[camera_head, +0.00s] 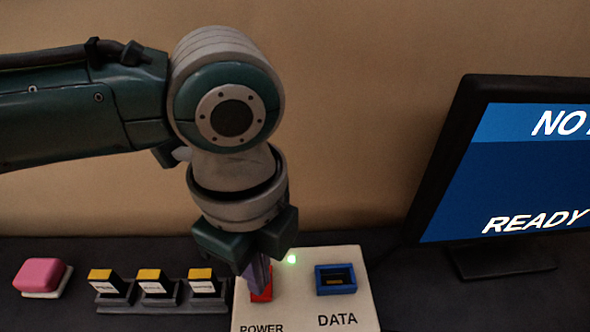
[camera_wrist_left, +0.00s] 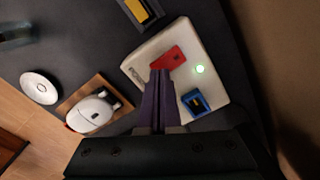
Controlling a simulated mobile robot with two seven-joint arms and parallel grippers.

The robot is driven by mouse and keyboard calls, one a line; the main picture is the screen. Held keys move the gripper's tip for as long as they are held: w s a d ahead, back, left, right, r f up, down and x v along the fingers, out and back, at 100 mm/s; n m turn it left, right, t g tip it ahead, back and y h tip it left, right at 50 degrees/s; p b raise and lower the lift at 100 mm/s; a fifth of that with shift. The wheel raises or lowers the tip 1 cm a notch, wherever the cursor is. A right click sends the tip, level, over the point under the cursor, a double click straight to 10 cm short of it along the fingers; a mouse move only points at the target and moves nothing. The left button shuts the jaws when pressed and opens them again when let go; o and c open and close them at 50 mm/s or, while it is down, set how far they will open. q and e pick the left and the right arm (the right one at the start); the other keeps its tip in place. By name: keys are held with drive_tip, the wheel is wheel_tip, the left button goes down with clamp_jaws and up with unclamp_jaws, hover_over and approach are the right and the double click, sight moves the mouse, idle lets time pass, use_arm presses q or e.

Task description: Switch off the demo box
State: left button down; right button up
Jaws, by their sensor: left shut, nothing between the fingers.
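The demo box (camera_head: 350,258) is a cream block with the words POWER and DATA on it. Its red power switch (camera_head: 261,296) shows below my left gripper (camera_head: 257,280), partly hidden by the fingers. A small light (camera_head: 291,259) on the box glows green. The blue-framed data port (camera_head: 336,280) is to the right of the switch. In the left wrist view the shut, empty fingers (camera_wrist_left: 160,75) reach to the red switch (camera_wrist_left: 167,59); I cannot tell whether they touch it. The green light (camera_wrist_left: 199,69) is lit there too. My right gripper is not in view.
Several black and yellow cartridges (camera_head: 203,283) stand in a rack left of the box, with a pink block (camera_head: 39,276) farther left. A monitor (camera_head: 505,160) stands at right. The wrist view shows a white mouse-like object (camera_wrist_left: 91,112) and a white disc (camera_wrist_left: 40,88).

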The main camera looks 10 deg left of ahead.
use_arm(q)
drive_tip(key=shift+f+b, duration=0.5)
drive_tip(key=shift+f, duration=0.4)
wheel_tip(320, 180, up, 7)
drive_tip(key=p, duration=0.8)
drive_tip(key=shift+r, duration=0.15)
idle(0.3)
drive_tip(key=shift+d, duration=0.1)
